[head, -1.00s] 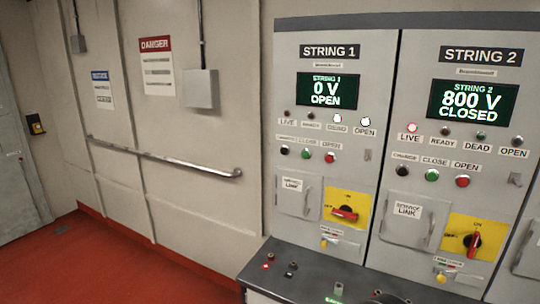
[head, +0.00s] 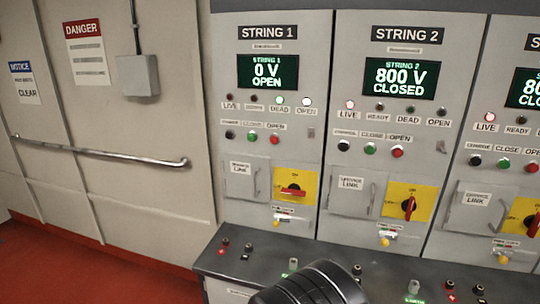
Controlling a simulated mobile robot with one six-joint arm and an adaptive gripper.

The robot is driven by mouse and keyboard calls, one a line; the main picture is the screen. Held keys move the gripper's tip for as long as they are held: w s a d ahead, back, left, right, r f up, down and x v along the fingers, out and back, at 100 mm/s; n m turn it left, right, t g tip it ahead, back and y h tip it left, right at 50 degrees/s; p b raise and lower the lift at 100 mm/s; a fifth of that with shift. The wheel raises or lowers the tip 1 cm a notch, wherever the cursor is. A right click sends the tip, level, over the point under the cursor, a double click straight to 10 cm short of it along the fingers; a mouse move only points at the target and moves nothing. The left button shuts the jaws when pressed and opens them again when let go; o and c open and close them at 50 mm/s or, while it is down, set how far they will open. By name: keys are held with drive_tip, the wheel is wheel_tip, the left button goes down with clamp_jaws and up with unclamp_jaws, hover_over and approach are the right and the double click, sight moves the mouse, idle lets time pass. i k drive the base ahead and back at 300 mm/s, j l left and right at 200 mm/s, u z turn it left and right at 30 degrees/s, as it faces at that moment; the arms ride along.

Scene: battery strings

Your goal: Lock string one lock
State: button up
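The String 1 panel (head: 225,140) stands left of centre in the head view. Its display (head: 267,71) reads 0 V OPEN, and the DEAD and OPEN lamps glow. Its rotary switch has a red handle (head: 291,191) lying level on a yellow plate (head: 311,178). Below it is a label with a small yellow piece (head: 276,223), too small to tell whether it is a lock. A dark, ridged round part, probably of my arm, shows at the bottom centre. My gripper's fingers do not show.
String 2 (head: 345,140) reads 800 V CLOSED, its red handle (head: 409,208) upright. A third panel (head: 468,150) is partly cut off at right. A dark ledge (head: 320,258) below carries small red, black and green items. A handrail (head: 100,154) runs along the left wall; red floor is clear there.

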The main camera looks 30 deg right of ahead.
sight(276, 224)
drive_tip(key=i+l, duration=0.2)
drive_tip(key=i, duration=0.35)
drive_tip(key=i+l, duration=0.15)
drive_tip(key=i, duration=0.4)
